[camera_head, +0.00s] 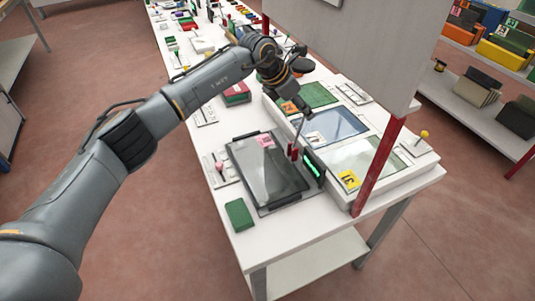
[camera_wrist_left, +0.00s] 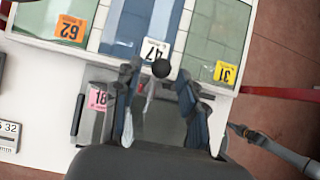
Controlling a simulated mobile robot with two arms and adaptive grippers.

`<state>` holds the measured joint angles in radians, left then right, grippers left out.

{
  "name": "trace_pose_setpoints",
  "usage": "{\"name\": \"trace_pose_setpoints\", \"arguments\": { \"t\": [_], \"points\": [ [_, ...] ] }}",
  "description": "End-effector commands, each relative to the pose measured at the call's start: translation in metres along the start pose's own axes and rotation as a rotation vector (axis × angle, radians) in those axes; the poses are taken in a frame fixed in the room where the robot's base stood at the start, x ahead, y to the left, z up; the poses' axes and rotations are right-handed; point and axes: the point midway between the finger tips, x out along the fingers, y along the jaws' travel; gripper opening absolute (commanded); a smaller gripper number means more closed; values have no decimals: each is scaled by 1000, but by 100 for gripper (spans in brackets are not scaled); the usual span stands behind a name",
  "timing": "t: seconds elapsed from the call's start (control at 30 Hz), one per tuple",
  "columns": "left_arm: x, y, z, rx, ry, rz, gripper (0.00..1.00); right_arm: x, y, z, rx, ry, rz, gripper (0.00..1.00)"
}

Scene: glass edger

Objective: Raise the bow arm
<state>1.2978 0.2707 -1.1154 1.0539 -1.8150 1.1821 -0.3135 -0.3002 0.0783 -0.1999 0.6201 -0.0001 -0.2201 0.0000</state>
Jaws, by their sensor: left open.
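My left gripper (camera_head: 299,108) hangs over the work table; in the left wrist view its fingers (camera_wrist_left: 157,80) stand apart. A round black knob (camera_wrist_left: 161,68) shows between or just beyond the fingertips; I cannot tell whether they touch it. In the head view a thin rod with red parts (camera_head: 293,151), which looks like the bow arm, runs up from the dark edger (camera_head: 255,185) towards the gripper. Its upper end is partly hidden by the gripper. The edger carries a dark glass plate, a pink 18 label (camera_wrist_left: 98,98) and a green-lit display (camera_head: 312,170). My right gripper cannot be made out.
A white tray (camera_head: 345,203) beside the edger holds glass panels labelled 62, 47 and 31. A red post (camera_head: 380,165) under a grey panel (camera_head: 350,45) stands close on the right. A green block (camera_head: 239,215) lies at the near left table edge.

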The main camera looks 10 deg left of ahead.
Motion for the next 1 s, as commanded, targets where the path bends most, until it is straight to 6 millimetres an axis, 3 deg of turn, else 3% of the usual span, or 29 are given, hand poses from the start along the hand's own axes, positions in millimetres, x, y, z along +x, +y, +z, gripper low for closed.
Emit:
{"name": "trace_pose_setpoints", "arguments": {
  "t": [1.0],
  "points": [
    [-63, 0, -39, -1, -1, 1, 42, -15, 1, -1, 0, 0, 1, 0]
  ]
}}
